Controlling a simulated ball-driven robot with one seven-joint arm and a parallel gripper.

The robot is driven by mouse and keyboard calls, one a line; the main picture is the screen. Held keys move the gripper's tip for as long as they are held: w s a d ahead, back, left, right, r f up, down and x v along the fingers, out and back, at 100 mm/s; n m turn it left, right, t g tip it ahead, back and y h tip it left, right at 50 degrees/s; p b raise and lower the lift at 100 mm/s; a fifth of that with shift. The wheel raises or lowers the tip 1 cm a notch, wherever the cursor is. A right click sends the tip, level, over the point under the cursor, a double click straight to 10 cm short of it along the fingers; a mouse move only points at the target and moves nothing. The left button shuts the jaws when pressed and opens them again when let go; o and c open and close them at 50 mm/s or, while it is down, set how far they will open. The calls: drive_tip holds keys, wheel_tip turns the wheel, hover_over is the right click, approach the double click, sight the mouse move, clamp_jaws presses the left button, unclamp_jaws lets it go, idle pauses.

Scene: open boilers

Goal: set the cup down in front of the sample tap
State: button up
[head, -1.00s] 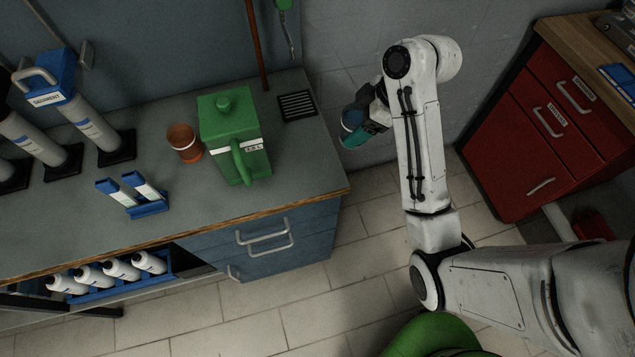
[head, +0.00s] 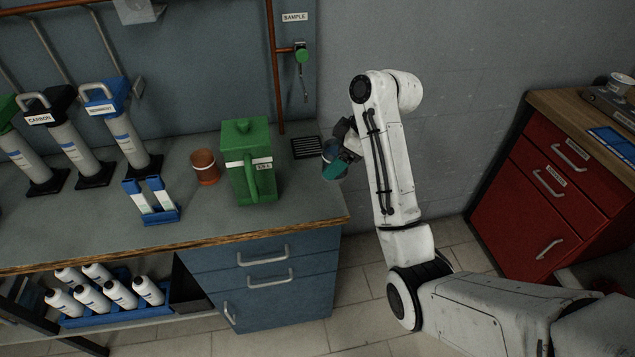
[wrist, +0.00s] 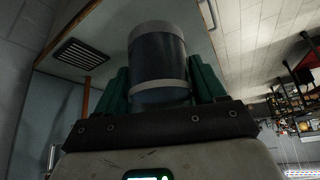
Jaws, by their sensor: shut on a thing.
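The cup (head: 331,152) is dark blue-grey and is held in my gripper (head: 338,166) at the bench's right edge in the head view. In the wrist view the cup (wrist: 158,62), dark with pale bands, stands between the teal fingers of my gripper (wrist: 162,84), which is shut on it. The sample tap (head: 302,55), with a green handle, is on the wall under a SAMPLE label, up and left of the cup. A black drain grate (head: 306,147) lies in the bench top below the tap, just left of the cup. Height above the bench is unclear.
The grey bench (head: 300,190) has clear room near its front right. A green jug (head: 248,165) and a brown cup (head: 205,168) stand left of the grate. A copper pipe (head: 275,75) runs down behind. Red drawers (head: 530,190) stand right.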

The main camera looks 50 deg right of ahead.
drive_tip(key=w+f, duration=0.2)
drive_tip(key=w, duration=0.1)
drive_tip(key=w+d+f, duration=0.1)
drive_tip(key=w+f, duration=0.2)
drive_tip(key=shift+d+f, duration=0.1)
drive_tip(key=shift+f, duration=0.05)
drive_tip(key=shift+w+d+f, duration=0.1)
drive_tip(key=shift+w+f, duration=0.45)
drive_tip(key=shift+f, duration=1.75)
drive_tip(key=shift+f, duration=0.1)
drive_tip(key=o, duration=1.1)
drive_tip(key=v, duration=1.2)
